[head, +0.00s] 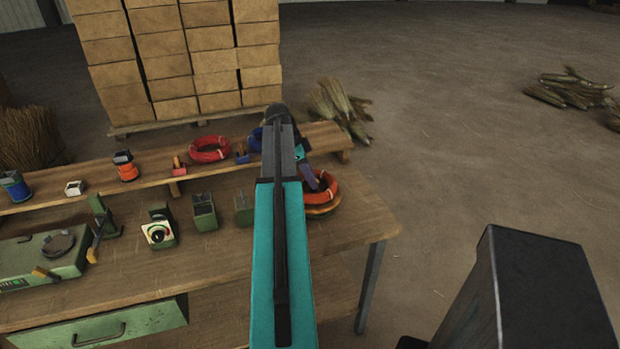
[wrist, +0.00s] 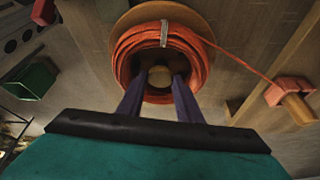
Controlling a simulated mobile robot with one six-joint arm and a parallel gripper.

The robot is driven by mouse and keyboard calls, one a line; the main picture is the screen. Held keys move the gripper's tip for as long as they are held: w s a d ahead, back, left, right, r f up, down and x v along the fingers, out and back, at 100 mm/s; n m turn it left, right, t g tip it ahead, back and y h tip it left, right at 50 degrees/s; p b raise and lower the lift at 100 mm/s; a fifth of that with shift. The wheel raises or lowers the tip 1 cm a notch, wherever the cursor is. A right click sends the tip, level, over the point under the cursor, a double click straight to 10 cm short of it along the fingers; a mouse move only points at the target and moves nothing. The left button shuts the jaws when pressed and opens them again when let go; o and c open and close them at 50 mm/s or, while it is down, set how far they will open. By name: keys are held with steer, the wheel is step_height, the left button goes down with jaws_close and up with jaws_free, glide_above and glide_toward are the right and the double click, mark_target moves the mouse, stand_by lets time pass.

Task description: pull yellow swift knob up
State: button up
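The swift (wrist: 137,16) is a round wooden disc carrying an orange-red coil (wrist: 130,45). The coil also shows in the head view (head: 329,187) at the right end of the bench, partly behind my arm. A small tan-yellow knob (wrist: 160,76) stands in the middle of the coil in the wrist view. My gripper (wrist: 159,82) points down into the coil's centre. Its two purple fingers stand on either side of the knob, with a gap seeming to show at each side, so it looks open. The knob is hidden in the head view.
An orange strand (wrist: 240,62) runs from the coil to a red block with a wooden peg (wrist: 299,108). Green boxes (head: 204,213) and a dial device (head: 158,231) stand left on the bench. A red coil (head: 210,149) lies on the raised shelf (head: 95,188).

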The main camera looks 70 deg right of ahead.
jaws_close()
steer(key=shift+r, duration=1.15)
steer(key=o, duration=0.8)
jaws_free()
steer(key=shift+r, duration=0.15)
steer(key=shift+c, duration=0.2)
steer(key=shift+w+a+r, duration=0.15)
steer(key=shift+w+r, duration=0.2)
steer(key=shift+r, duration=0.3)
steer(key=b+v, duration=0.2)
steer(key=v, duration=1)
